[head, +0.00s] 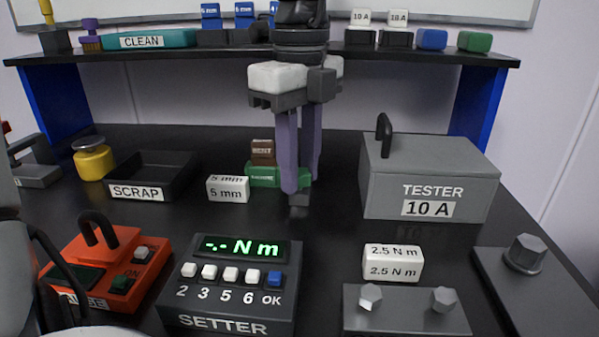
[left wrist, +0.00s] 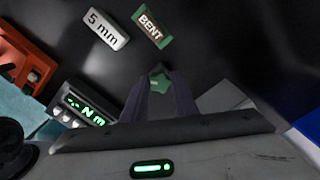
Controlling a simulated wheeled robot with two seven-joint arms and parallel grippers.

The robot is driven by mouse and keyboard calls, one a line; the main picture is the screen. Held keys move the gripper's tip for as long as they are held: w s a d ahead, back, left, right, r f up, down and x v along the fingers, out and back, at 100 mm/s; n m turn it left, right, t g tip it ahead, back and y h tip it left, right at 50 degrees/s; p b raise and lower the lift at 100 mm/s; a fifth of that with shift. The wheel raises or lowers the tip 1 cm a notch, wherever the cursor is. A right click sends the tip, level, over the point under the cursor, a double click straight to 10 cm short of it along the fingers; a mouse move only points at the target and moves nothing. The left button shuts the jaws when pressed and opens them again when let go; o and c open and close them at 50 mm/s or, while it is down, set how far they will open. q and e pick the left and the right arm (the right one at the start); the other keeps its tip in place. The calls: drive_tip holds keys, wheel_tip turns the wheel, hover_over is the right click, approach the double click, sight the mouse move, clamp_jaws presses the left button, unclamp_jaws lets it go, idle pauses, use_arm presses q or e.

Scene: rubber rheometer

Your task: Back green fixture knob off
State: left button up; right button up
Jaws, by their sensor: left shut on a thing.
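My left gripper (head: 299,190) comes down from the top centre of the head view with its purple fingers pointing at the table. In the left wrist view its fingertips (left wrist: 166,84) close around a star-shaped green knob (left wrist: 160,79), and it is shut on it. A low green block (head: 262,181) lies behind the fingers in the head view, partly hidden by them. I cannot tell how far the knob is turned. My right gripper is not in view.
A white 5 mm block (head: 228,190) and a black SCRAP tray (head: 150,192) are left of the fingers. The grey TESTER box (head: 430,165) stands to the right. The SETTER (head: 225,310) and a 2.5 N m block (head: 393,262) are in front. A shelf (head: 200,54) runs behind.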

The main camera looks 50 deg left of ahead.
use_arm(q)
drive_tip(key=n, duration=0.4)
drive_tip(key=shift+n, duration=0.3)
drive_tip(key=n, duration=0.4)
drive_tip(key=shift+b, duration=0.35)
drive_tip(key=o, duration=0.9)
